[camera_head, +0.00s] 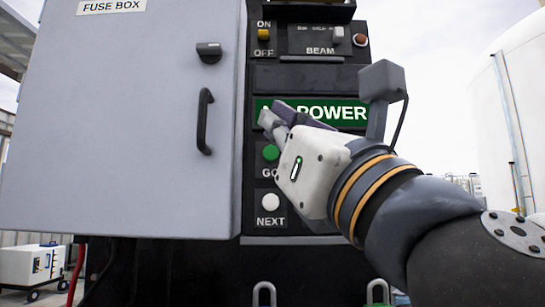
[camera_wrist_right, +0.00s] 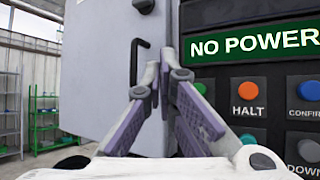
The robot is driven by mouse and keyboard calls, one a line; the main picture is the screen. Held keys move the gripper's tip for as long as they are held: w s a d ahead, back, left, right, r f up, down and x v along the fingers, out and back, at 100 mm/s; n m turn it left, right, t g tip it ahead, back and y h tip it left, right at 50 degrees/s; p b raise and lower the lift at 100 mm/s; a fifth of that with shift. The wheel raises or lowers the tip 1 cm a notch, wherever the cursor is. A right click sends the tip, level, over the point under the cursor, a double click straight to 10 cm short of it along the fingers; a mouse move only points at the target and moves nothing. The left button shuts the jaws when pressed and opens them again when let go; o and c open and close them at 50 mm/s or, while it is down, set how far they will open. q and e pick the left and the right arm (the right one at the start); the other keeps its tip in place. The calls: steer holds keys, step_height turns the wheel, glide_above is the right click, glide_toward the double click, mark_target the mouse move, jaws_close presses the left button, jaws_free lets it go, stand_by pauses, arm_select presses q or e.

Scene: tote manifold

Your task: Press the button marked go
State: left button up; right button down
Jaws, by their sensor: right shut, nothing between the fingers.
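The green go button (camera_head: 270,153) is on the black control panel in the head view, below the left end of the green NO POWER sign (camera_head: 347,113). Its GO label is partly covered by my right gripper. My right gripper (camera_head: 274,112) is shut and empty, its fingertips in front of the sign's left end, above the green button in the picture. I cannot tell how far the tips stand from the panel. My left gripper is out of view.
A white NEXT button (camera_head: 270,202) sits below the green one. The wrist view shows an orange HALT button (camera_wrist_right: 248,91), a blue CONFIRM button (camera_wrist_right: 311,90) and a teal button (camera_wrist_right: 248,139). The grey fuse box (camera_head: 120,130), with its black handle (camera_head: 205,121), borders the panel's left.

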mark_target(271, 153)
steer(key=shift+s+d+r, duration=0.1)
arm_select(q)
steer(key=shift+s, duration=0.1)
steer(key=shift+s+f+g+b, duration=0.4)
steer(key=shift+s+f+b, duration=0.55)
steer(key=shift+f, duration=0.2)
arm_select(e)
steer(key=w, duration=0.9)
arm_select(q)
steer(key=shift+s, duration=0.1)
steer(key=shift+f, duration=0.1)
arm_select(e)
steer(key=shift+w, duration=0.35)
